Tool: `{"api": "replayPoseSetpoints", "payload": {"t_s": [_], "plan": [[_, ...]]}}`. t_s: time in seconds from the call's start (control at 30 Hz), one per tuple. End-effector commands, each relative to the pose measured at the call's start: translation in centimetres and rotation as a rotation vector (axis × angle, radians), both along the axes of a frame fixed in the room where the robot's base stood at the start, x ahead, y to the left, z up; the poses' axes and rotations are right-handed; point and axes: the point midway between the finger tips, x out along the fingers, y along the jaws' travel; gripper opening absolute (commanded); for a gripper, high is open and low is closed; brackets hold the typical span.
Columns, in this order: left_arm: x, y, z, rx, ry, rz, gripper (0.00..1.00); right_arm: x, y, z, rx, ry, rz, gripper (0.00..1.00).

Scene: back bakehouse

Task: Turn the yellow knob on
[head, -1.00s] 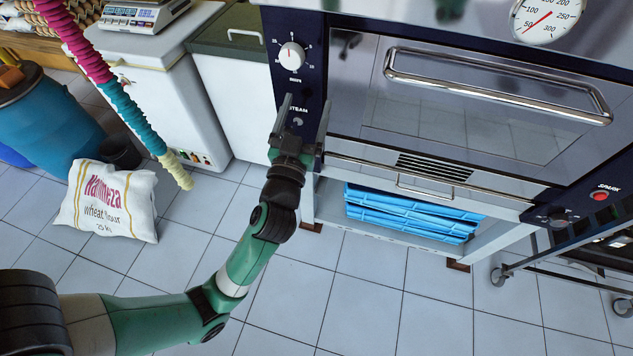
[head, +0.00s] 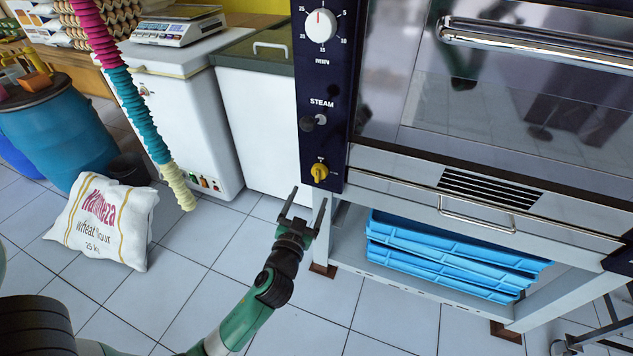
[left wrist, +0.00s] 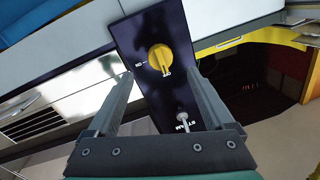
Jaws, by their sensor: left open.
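The yellow knob (head: 319,172) sits low on the oven's dark control panel (head: 340,100), under the steam switch (head: 319,120). In the left wrist view the yellow knob (left wrist: 160,58) lies ahead between the two fingers, with marks beside it; its pointer is toward the lower mark. My left gripper (head: 303,205) is open and empty, just below the knob in the head view, its fingers pointing up toward it. In the left wrist view my left gripper (left wrist: 165,100) frames the knob without visible contact. My right gripper is not seen.
A white dial (head: 320,26) is higher on the panel. The oven drawer handle (head: 476,215) and blue trays (head: 440,262) are to the right. A flour sack (head: 105,220), blue barrel (head: 60,130) and hanging striped tube (head: 125,95) are at left. Floor between is clear.

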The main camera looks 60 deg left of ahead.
Motion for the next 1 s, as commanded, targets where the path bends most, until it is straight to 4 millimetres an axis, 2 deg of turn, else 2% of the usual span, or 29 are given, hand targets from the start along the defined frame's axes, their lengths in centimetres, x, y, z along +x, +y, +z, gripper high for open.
{"api": "replayPoseSetpoints", "payload": {"t_s": [0.1,0.3,0.43,0.7,1.0], "plan": [[1.9,2.3,-0.1,0.001,-0.002,0.003,0.86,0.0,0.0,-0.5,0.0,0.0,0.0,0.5],[4.4,5.0,-0.1,0.001,-0.002,0.0,0.86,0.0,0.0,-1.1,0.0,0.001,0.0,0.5],[5.1,5.8,-0.1,0.001,0.0,0.0,0.86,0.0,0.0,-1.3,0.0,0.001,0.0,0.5],[5.2,5.9,0.0,0.001,0.0,-0.001,0.86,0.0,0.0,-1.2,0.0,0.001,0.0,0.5],[5.2,5.9,0.0,0.001,0.0,-0.001,0.32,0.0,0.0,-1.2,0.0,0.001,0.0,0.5]]}}
